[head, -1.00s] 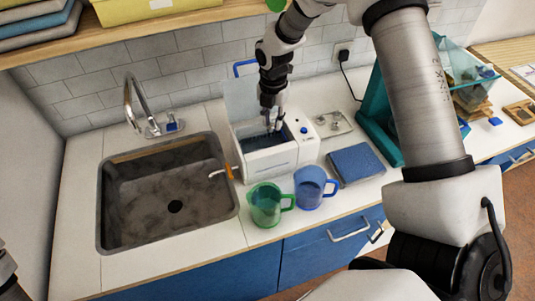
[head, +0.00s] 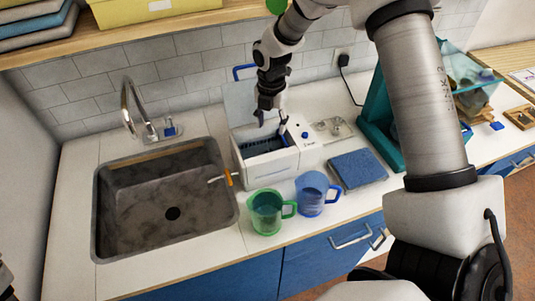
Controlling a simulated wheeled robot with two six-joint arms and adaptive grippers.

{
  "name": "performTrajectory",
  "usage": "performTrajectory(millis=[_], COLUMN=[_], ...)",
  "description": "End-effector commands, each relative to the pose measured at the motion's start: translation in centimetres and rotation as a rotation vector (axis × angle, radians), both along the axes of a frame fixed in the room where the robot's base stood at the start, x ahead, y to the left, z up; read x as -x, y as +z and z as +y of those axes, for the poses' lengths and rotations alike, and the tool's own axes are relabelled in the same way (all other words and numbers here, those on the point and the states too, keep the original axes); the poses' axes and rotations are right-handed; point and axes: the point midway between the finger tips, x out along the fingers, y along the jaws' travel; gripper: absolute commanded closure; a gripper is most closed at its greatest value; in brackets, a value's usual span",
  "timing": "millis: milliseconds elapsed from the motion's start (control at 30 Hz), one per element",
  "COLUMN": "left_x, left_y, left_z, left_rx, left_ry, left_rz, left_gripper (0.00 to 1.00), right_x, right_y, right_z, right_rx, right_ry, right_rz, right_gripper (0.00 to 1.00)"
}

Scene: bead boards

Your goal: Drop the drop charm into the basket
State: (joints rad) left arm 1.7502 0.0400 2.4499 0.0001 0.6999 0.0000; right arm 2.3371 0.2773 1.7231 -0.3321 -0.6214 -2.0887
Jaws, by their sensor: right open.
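My right gripper (head: 271,124) points down over the open top of a white machine (head: 268,170). Its fingers are spread, with nothing visible between them. A dark basket-like insert (head: 262,146) shows inside the machine's opening, below the fingertips. I cannot make out the drop charm in this view; the inside of the opening is dark and small. Only a sliver of my left arm shows at the lower left edge, and its gripper is not visible.
A sink (head: 165,200) with a tap lies left of the machine. A green jug (head: 265,212) and a blue jug (head: 311,194) stand in front. A blue pad (head: 357,169) lies to the right, near a teal stand (head: 379,130). The machine's clear lid (head: 238,103) stands raised behind.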

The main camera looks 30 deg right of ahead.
Motion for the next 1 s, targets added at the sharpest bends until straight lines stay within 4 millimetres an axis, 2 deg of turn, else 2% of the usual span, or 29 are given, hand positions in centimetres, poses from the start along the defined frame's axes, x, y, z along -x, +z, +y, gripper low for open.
performTrajectory(millis=[200, 300, 400, 533, 1000], left_x=[0.0, 0.0, 0.0, 0.0, 0.0], left_y=[0.0, 0.0, 0.0, 0.0, 0.0], left_z=[0.0, 0.0, 0.0, 0.0, 0.0], left_rx=[0.000, 0.000, 0.000, 0.000, 0.000], left_ry=[0.000, 0.000, 0.000, 0.000, 0.000], left_rz=[0.000, 0.000, 0.000, 0.000, 0.000], left_gripper=[0.64, 0.64, 0.64, 0.64, 0.64], right_x=[-0.1, -0.2, -0.1, -0.1, -0.1], right_y=[5.8, 7.9, 9.2, 9.7, 9.7], right_z=[0.0, 0.0, 0.0, 0.0, 0.0], right_rx=[0.001, 0.001, 0.001, 0.000, 0.001], right_ry=[0.000, 0.000, 0.001, 0.000, 0.000], right_rz=[-0.004, -0.004, -0.001, 0.000, 0.001], right_gripper=[0.46, 0.46, 0.46, 0.46, 0.46])
